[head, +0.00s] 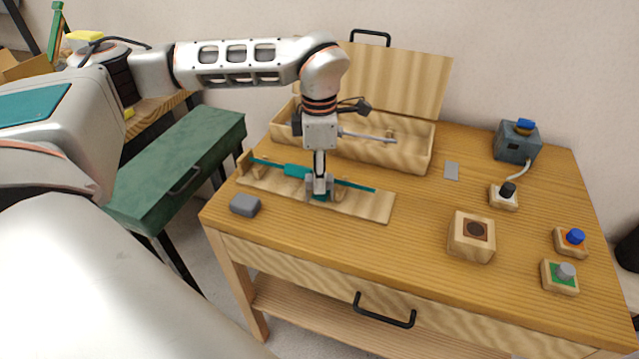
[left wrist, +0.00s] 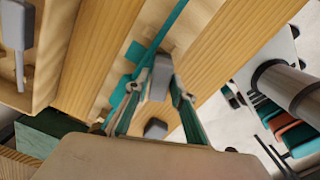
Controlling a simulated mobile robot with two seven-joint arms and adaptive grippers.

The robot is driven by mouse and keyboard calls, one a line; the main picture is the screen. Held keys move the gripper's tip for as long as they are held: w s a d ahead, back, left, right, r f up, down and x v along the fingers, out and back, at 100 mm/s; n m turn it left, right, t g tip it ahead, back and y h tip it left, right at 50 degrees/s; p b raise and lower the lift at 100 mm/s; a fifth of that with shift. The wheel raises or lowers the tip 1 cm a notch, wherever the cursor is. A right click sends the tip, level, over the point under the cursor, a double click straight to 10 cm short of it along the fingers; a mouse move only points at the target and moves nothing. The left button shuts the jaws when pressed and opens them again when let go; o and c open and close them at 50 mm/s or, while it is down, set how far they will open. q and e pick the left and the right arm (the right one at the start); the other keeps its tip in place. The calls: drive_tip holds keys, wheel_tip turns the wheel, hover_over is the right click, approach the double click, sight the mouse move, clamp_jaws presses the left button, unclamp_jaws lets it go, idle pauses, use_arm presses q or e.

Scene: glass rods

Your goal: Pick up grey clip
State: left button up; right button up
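The grey clip (left wrist: 160,78) sits between the fingertips of my left gripper, beside the teal rod (left wrist: 172,22) in the left wrist view. In the head view my left gripper (head: 319,187) points straight down at the wooden rack (head: 372,206), and its fingers largely hide the clip. The fingertips lie close against both sides of the clip and look shut on it. The teal rod (head: 357,186) lies lengthwise along the rack. A second grey block (head: 245,204) lies on the table to the left of the rack. My right gripper is not in view.
An open wooden box (head: 415,158) with a raised lid stands behind the rack. The table between rack and block is clear.

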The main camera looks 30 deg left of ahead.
use_arm(q)
drive_tip(key=shift+f, duration=0.2)
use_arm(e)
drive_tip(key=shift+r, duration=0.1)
use_arm(q)
clamp_jaws()
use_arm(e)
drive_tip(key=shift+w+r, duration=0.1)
use_arm(q)
drive_tip(key=shift+r, duration=0.1)
